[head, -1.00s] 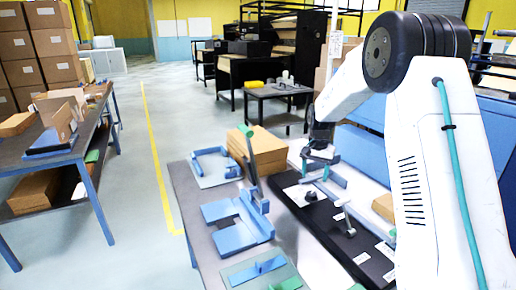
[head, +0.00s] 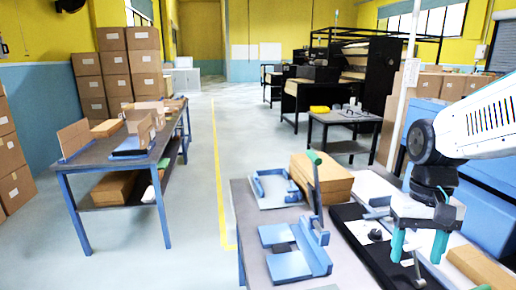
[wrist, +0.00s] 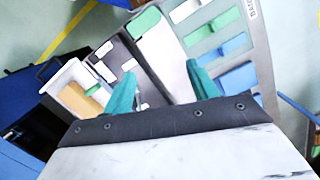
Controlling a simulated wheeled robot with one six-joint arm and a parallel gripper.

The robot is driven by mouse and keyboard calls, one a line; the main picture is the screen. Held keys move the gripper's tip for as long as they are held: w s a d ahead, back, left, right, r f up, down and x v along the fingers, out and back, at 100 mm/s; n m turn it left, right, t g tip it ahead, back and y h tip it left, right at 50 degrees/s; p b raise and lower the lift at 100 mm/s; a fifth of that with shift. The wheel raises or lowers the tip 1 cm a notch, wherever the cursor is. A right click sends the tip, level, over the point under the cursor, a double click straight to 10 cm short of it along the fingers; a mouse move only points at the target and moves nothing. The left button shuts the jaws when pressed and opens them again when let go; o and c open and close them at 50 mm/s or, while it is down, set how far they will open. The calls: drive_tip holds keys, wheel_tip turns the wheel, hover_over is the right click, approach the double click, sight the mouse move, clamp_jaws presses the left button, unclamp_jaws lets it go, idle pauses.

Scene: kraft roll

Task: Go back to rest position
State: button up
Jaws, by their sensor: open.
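My gripper (head: 418,246) is at the right of the head view, with two teal fingers pointing down and spread apart. It is above the right side of the near workbench, over the black tray (head: 352,232). In the wrist view my gripper (wrist: 160,85) shows its teal fingers wide apart with nothing between them but the bench surface below. The fingers appear empty.
The near bench holds a blue fixture (head: 292,252), a blue frame (head: 275,188) and a cardboard box (head: 322,178). Another bench (head: 90,165) with boxes stands at left. Open floor with a yellow line (head: 218,170) lies between them.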

drive_tip(key=s+a+r+n+t, duration=0.1)
drive_tip(key=s, duration=0.5)
drive_tip(key=s+a+r+t, duration=0.2)
drive_tip(key=s, duration=0.4)
drive_tip(key=shift+s+a+r+n, duration=0.15)
drive_tip(key=shift+s+a+n, duration=0.05)
drive_tip(key=shift+s+n, duration=0.2)
